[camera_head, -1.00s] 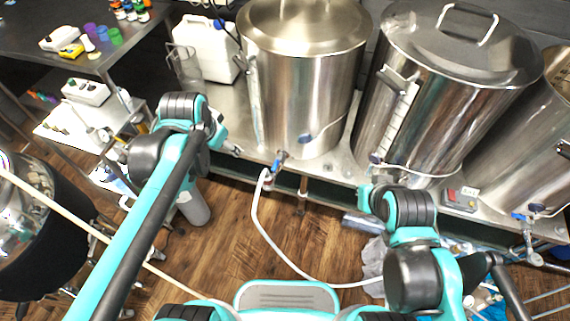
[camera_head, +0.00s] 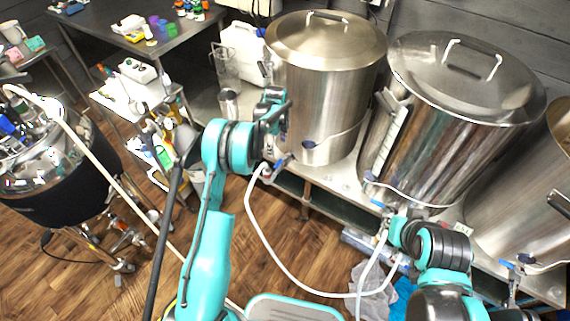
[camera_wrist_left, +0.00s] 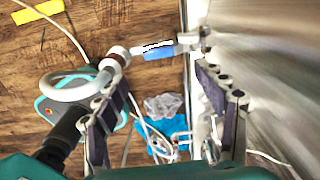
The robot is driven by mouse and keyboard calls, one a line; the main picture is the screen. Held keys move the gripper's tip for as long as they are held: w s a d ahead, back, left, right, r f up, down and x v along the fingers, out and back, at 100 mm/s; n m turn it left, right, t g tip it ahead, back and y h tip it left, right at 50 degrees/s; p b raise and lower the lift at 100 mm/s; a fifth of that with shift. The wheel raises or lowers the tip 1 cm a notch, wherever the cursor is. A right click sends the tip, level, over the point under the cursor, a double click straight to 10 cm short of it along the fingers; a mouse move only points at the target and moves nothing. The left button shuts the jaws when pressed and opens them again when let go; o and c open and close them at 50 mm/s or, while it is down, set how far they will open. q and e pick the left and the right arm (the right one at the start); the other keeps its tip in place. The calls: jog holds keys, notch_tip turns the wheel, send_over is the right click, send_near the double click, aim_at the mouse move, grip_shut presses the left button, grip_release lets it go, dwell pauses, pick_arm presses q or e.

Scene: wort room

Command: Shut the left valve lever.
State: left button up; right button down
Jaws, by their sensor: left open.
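The left kettle (camera_head: 322,100) has a valve low on its front with a blue lever (camera_head: 281,162). A white hose (camera_head: 252,215) hangs from that valve. In the left wrist view the blue lever (camera_wrist_left: 158,52) lies ahead of the fingers, beside the kettle wall. My left gripper (camera_head: 273,112) is above the valve in the head view, against the kettle's left front. In the left wrist view my left gripper (camera_wrist_left: 163,108) has its fingers spread, with nothing between them. My right arm (camera_head: 432,245) is at lower right; its fingers cannot be made out.
A middle kettle (camera_head: 450,110) and a right kettle (camera_head: 515,205) stand on the same bench. A white jug (camera_head: 244,52) is behind my left gripper. A small shelf cart (camera_head: 135,95) and a dark-sided vessel (camera_head: 60,180) are at left. Wooden floor lies in front.

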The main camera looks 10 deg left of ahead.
aim_at(278, 163)
pick_arm(q)
jog(key=shift+m, duration=0.3)
notch_tip(278, 163, down, 10)
jog(key=shift+d+r+b, duration=0.1)
jog(key=shift+r+b, duration=0.1)
jog(key=shift+b, duration=1.05)
grip_shut()
jog(key=shift+s, duration=0.1)
